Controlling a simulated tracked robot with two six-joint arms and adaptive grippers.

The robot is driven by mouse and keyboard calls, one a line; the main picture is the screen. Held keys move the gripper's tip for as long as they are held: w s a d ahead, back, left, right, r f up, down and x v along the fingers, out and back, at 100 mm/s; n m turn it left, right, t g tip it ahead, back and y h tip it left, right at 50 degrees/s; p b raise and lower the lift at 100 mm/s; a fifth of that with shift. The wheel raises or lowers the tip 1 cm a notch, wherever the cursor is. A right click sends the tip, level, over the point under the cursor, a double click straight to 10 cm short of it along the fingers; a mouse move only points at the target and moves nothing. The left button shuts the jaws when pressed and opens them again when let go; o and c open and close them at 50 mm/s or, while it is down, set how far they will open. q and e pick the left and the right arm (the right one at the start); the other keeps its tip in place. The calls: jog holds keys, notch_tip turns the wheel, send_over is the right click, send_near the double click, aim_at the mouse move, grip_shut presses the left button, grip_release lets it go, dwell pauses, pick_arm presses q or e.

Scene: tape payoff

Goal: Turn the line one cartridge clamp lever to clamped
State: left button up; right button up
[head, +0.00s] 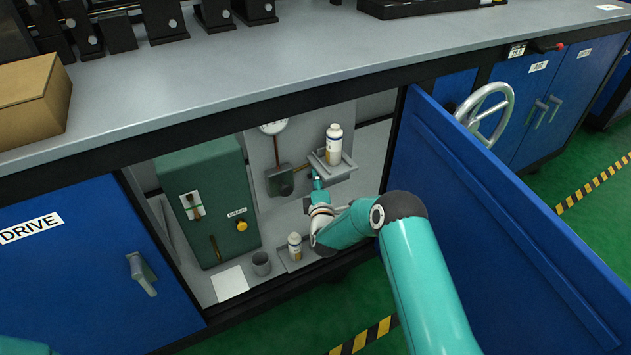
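A white cartridge bottle (334,145) with a yellowish label stands upright on a small grey bracket (341,170) inside the open cabinet. A second, similar bottle (295,246) stands lower on a grey plate. A dark block (279,181) with a brass fitting sits left of the upper bracket. My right arm reaches into the cabinet from the lower right. Its gripper (314,183) is small and partly hidden by my wrist, just below and left of the upper bracket. I cannot make out its fingers, any contact, or the clamp lever. My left gripper is out of view.
A green box (208,200) with a yellow knob and a DRAIN label stands left. A grey cup (261,263) and white sheet (229,283) lie on the cabinet floor. The open blue door (490,220) bounds the right; the worktop (250,75) overhangs.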

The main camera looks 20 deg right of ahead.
jog(key=shift+w+d, duration=0.2)
jog(key=shift+w, duration=0.4)
grip_shut()
